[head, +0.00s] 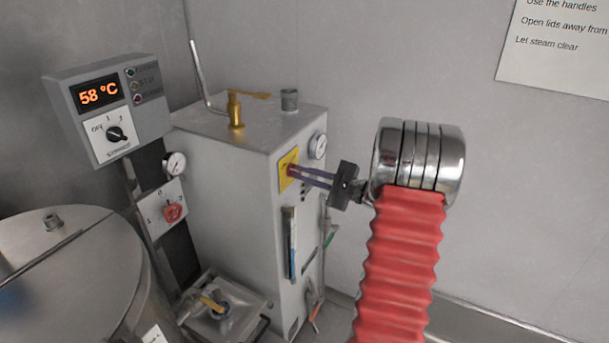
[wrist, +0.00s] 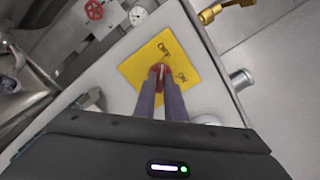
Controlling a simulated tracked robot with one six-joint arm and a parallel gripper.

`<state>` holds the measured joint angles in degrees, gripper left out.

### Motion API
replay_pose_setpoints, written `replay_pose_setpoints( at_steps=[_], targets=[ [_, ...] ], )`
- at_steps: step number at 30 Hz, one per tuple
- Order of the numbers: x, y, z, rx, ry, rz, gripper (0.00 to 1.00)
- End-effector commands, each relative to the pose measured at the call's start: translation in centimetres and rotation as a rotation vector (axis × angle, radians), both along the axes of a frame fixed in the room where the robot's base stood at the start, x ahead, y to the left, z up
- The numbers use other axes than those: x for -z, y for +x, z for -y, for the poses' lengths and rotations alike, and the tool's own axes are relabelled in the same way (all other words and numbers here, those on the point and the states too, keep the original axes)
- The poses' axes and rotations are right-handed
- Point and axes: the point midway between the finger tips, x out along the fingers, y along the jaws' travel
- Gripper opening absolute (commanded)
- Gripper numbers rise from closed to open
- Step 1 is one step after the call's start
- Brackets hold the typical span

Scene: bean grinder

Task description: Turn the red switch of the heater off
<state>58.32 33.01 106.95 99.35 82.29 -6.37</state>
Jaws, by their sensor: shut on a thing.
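The heater is a grey box (head: 226,165) with a yellow plate (head: 284,182) on its front face. In the wrist view the yellow plate (wrist: 136,70) carries the labels OFF and ON, and the red switch (wrist: 159,69) sits at its middle. My gripper (head: 297,171) reaches the plate from the right. In the wrist view the fingertips of my gripper (wrist: 160,84) are shut on the red switch, one on each side. The fingers hide part of the switch, and I cannot tell surely which label it points to.
To the left are a control box with a 58 °C display (head: 98,93), a red knob (head: 173,212) and a steel drum (head: 75,265).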

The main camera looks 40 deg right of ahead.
Motion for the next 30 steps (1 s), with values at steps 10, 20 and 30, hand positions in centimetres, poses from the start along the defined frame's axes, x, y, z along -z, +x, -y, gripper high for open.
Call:
replay_pose_setpoints(
  at_steps=[10,20,30],
  targets=[
    [0.39,-0.09,-0.03,0.001,-0.001,-0.006,0.0],
    [0.18,-0.04,-0.03,0.0,-0.001,-0.003,0.29],
    [0.11,-0.61,0.23,0.001,-0.002,-0.002,0.29]
  ],
)
